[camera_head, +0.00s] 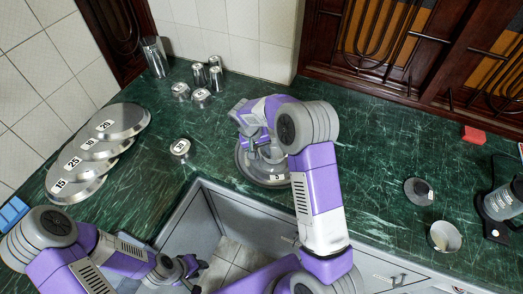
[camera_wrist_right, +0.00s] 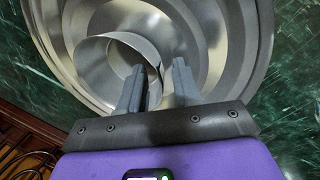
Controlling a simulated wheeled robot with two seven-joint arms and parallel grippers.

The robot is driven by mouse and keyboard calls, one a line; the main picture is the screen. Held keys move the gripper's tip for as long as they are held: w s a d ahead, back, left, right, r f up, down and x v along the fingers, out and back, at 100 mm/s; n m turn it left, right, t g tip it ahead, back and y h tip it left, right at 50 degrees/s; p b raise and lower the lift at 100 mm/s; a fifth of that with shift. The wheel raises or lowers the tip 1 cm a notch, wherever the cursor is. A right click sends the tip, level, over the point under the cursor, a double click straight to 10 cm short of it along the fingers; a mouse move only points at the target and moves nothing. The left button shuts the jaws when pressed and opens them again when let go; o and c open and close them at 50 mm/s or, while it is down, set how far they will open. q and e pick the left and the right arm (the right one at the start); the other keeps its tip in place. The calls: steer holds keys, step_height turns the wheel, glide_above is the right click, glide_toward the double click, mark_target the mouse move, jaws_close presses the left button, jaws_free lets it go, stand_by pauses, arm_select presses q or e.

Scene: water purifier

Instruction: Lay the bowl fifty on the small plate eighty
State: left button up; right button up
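A steel bowl (camera_wrist_right: 115,62) sits inside a wide steel plate (camera_wrist_right: 236,72) in the right wrist view. The plate also shows in the head view (camera_head: 247,172), on the green counter with its label partly covered. My right gripper (camera_head: 264,146) is low over this plate. In the wrist view its fingers (camera_wrist_right: 156,78) straddle the bowl's wall, one inside and one outside, with a gap between them. The bowl's number is hidden. My left gripper (camera_head: 199,272) is at the bottom left, with its fingers apart and empty, over the open gap in the counter.
Labelled steel plates or lids (camera_head: 120,122) overlap at the left. A small labelled bowl (camera_head: 180,148) stands between them and my right arm. Steel cups (camera_head: 199,76) stand at the back. A dark disc (camera_head: 418,190), a cup (camera_head: 444,237) and a red block (camera_head: 474,135) are on the right.

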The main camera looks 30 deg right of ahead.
steer(key=shift+r, duration=0.2)
steer(key=p+v, duration=0.2)
steer(key=v, duration=1)
